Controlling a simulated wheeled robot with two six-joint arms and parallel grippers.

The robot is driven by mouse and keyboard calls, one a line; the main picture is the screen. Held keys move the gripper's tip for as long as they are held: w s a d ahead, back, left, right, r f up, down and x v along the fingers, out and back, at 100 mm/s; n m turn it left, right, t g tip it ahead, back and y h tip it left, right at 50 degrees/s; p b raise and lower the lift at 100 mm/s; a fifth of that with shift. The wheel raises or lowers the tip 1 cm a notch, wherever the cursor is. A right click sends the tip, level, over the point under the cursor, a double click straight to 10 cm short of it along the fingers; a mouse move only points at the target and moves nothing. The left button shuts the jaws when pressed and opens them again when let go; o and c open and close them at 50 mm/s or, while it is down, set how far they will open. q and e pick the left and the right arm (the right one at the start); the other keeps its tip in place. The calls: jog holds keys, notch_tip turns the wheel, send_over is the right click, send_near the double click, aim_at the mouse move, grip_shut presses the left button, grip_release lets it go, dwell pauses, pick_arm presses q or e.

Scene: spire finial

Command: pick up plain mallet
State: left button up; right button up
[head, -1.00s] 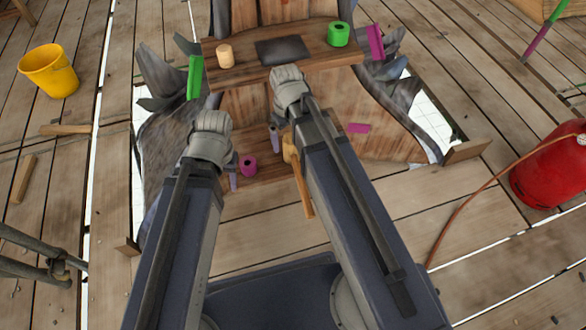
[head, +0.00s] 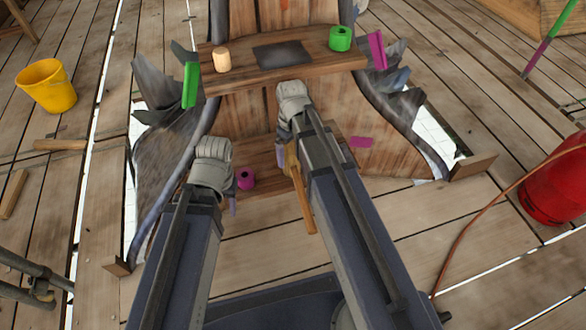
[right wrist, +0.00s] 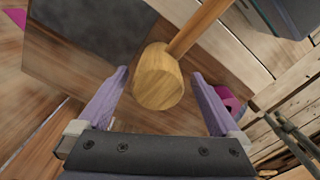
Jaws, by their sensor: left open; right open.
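The plain mallet (head: 300,200) has a pale wooden head and an orange-brown handle. In the head view its handle points towards me beside my right forearm, and its head is partly hidden by that arm. In the right wrist view the mallet head (right wrist: 158,78) lies between the two purple fingers of my right gripper (right wrist: 160,92), with a visible gap on each side. The right gripper is open. My left gripper (head: 230,203) is near the lower shelf's left part, open and empty, its fingers mostly hidden by the wrist.
A raised wooden shelf (head: 340,62) holds a green cup (head: 340,39), a cream cylinder (head: 222,60) and a dark plate (head: 283,52). A magenta cup (head: 245,179) stands low between my arms. A yellow bucket (head: 46,86) is left, a red tank (head: 553,185) right.

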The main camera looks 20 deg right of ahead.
jog(key=shift+d+f+b, duration=0.15)
jog(key=shift+f+b, duration=2.45)
jog(key=shift+f, duration=0.2)
jog(key=shift+r, duration=0.1)
jog(key=c, duration=1.5)
